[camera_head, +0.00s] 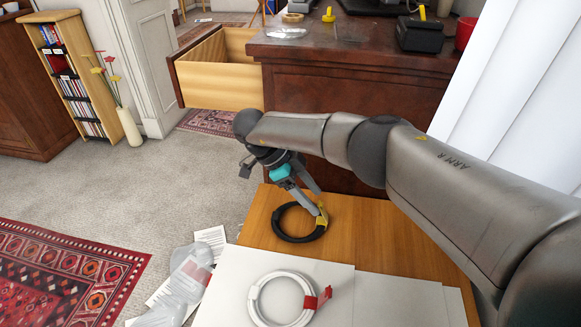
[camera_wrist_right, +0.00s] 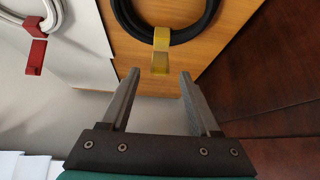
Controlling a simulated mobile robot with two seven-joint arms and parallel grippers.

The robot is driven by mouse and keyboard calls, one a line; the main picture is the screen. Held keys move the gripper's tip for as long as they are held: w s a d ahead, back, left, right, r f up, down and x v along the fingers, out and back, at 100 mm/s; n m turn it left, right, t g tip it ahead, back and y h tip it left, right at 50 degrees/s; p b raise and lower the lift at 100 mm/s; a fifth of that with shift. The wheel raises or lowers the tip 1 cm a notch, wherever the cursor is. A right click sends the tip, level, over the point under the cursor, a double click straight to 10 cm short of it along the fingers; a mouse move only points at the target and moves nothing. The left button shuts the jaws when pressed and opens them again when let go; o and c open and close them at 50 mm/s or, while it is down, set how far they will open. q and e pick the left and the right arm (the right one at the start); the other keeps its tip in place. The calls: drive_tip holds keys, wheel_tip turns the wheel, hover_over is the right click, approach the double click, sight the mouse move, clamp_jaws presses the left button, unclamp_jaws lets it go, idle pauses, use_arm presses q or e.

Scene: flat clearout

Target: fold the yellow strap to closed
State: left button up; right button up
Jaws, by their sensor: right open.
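The yellow strap (camera_head: 321,214) sits on the right side of a black coiled cable (camera_head: 278,236) on a wooden surface. In the right wrist view the yellow strap (camera_wrist_right: 161,52) wraps the black cable (camera_wrist_right: 184,30), and its loose end sticks out toward my gripper. My right gripper (camera_head: 314,202) is open and its fingers are close to the strap. In the right wrist view my right gripper (camera_wrist_right: 156,75) has the strap's loose end ahead of and between its fingertips; I cannot tell if they touch it. My left gripper is not in view.
A white coiled cable with a red strap (camera_head: 310,302) lies on white boards (camera_head: 385,298) in front. A dark wooden cabinet (camera_head: 350,80) with an open drawer (camera_head: 215,80) stands behind. Papers and a clear plastic item (camera_head: 187,275) lie on the floor at left.

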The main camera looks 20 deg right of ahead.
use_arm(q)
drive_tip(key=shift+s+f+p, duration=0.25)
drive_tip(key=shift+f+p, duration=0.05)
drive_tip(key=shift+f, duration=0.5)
use_arm(e)
drive_tip(key=v, duration=1.2)
drive_tip(key=shift+w, duration=0.1)
drive_tip(key=shift+c, duration=0.2)
